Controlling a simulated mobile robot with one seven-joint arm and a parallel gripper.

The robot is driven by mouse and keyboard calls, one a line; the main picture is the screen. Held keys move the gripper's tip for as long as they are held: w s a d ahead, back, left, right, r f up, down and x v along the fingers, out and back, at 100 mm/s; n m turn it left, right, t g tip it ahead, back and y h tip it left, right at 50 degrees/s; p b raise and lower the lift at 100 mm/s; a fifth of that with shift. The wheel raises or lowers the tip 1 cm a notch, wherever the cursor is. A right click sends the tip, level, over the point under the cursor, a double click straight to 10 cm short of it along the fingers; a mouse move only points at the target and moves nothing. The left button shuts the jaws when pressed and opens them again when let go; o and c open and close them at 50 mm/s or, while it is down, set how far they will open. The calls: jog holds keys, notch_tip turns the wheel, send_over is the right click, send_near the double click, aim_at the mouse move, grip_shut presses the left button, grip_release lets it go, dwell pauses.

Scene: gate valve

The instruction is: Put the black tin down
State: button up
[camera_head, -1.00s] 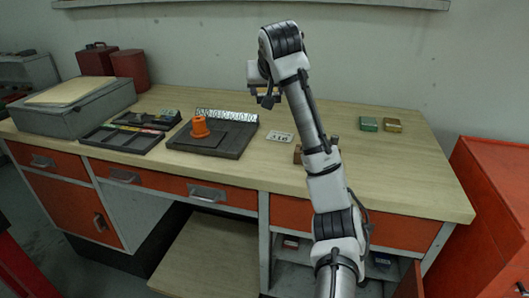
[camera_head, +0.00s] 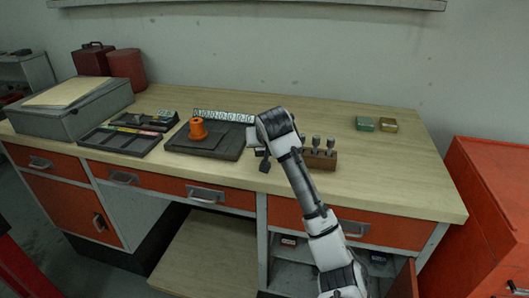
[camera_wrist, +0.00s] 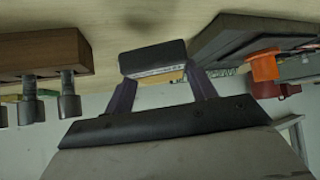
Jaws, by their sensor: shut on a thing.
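The black tin (camera_wrist: 152,58) is held between the two fingers of my gripper (camera_wrist: 160,78) in the wrist view, which shows the bench upside down. A pale strip runs along the tin's side. In the head view my gripper (camera_head: 261,155) is low over the middle of the bench (camera_head: 350,185), between the dark tray board and the wooden block. The tin is not clear there. I cannot tell whether it touches the bench top.
The wooden block (camera_head: 321,160) with several upright tools stands right of my gripper. The dark board (camera_head: 225,152) with an orange part (camera_head: 197,128) is to the left. A green tin (camera_head: 365,124) and a brownish tin (camera_head: 388,125) sit at the back right. The right bench top is mostly clear.

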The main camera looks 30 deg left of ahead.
jog(key=shift+f+p, duration=0.3)
jog(key=shift+f, duration=1.7)
jog(key=shift+f, duration=0.2)
jog(key=o, duration=1.1)
jog(key=shift+r, duration=0.25)
jog(key=b+v, duration=0.2)
jog(key=v, duration=1)
